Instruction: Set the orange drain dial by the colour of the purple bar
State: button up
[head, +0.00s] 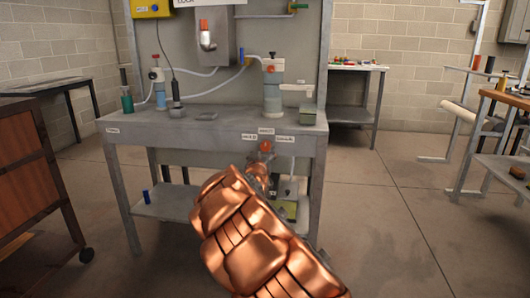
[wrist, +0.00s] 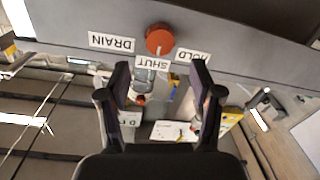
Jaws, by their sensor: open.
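The orange drain dial (wrist: 159,39) is a round knob on the grey front edge of the bench. White labels surround it: DRAIN (wrist: 111,42), SHUT (wrist: 153,63) and HOLD (wrist: 193,57), with lettering turned over in the wrist view. In the head view the dial (head: 265,146) shows just beyond my copper arm, which hides most of the gripper. I cannot pick out a purple bar in either view.
The grey bench (head: 205,133) carries fittings, including a grey-blue cylinder (head: 272,92) and a dark green bottle (head: 127,102). A lower shelf (head: 165,203) holds a blue cylinder (head: 146,196). A brown cabinet (head: 38,185) stands left.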

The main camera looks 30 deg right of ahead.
aim_at(265, 146)
jog(key=shift+b+x, duration=0.6)
jog(key=shift+x, duration=3.1)
jog(key=shift+c, duration=0.2)
jog(key=c, duration=1.1)
